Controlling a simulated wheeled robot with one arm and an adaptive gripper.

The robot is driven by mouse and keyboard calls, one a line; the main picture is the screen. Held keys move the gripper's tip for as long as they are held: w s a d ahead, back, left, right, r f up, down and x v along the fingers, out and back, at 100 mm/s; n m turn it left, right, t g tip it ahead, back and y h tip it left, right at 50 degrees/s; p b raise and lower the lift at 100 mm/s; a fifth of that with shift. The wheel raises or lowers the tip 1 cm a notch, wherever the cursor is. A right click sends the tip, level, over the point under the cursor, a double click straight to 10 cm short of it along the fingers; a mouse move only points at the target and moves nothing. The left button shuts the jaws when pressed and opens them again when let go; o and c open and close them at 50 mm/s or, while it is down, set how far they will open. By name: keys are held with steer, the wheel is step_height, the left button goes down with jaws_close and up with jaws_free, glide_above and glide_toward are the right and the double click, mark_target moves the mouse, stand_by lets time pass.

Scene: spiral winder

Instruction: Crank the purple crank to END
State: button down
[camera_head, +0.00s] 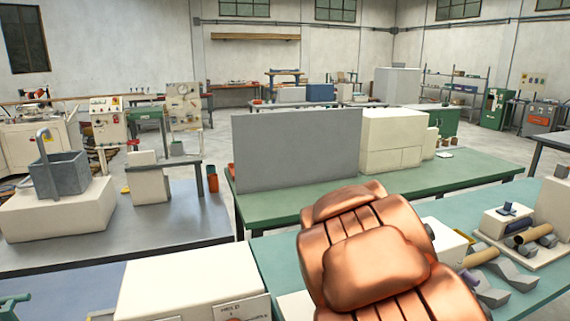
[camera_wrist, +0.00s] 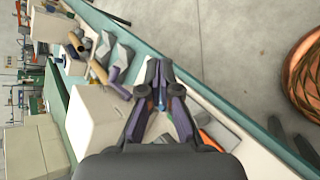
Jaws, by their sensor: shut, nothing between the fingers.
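I cannot make out the purple crank or an END mark for certain. A small purple piece (camera_head: 468,277) shows beside my copper arm in the head view. In the wrist view a short purple cylinder (camera_wrist: 113,75) lies among the grey and tan parts. My gripper (camera_wrist: 158,66) shows in the wrist view with its dark fingertips together and nothing held. It is above the bench with the white blocks. A small blue part (camera_wrist: 161,98) shows between the finger links; I cannot tell what it belongs to. My gripper is hidden in the head view.
A white box (camera_head: 190,282) with a lettered plate (camera_head: 242,309) is at the bottom of the head view. Grey wedges (camera_head: 488,290) and a tan cylinder (camera_head: 481,256) crowd the teal bench (camera_head: 544,291). An orange part (camera_wrist: 210,141) lies right of my gripper in the wrist view.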

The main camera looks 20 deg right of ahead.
steer(key=s+a+f+m+y, duration=0.1)
steer(key=s+a+m+y, duration=0.1)
steer(key=a, duration=0.5)
steer(key=s+a+f+m+y, duration=0.1)
steer(key=s+a+m+y, duration=0.1)
steer(key=a, duration=0.6)
steer(key=shift+s+a+f+t+y, duration=0.15)
steer(key=shift+s+t+y, duration=0.25)
steer(key=shift+s+y, duration=0.55)
steer(key=c, duration=1.8)
jaws_free()
steer(key=s+a+y, duration=0.1)
steer(key=s+a, duration=0.1)
steer(key=a, duration=0.3)
steer(key=s+a+y, duration=0.2)
steer(key=a, duration=0.3)
steer(key=s+a+y, duration=0.1)
steer(key=s+a, duration=0.1)
steer(key=a, duration=0.3)
steer(key=shift+s+a+f+m+t+y, duration=0.1)
steer(key=shift+a+f+m+t+y, duration=0.05)
steer(key=shift+a+m+t+y, duration=0.2)
steer(key=shift+c, duration=0.2)
steer(key=shift+o, duration=0.9)
steer(key=shift+s+a, duration=0.15)
steer(key=o, duration=0.5)
steer(key=shift+o, duration=0.2)
steer(key=shift+a, duration=0.1)
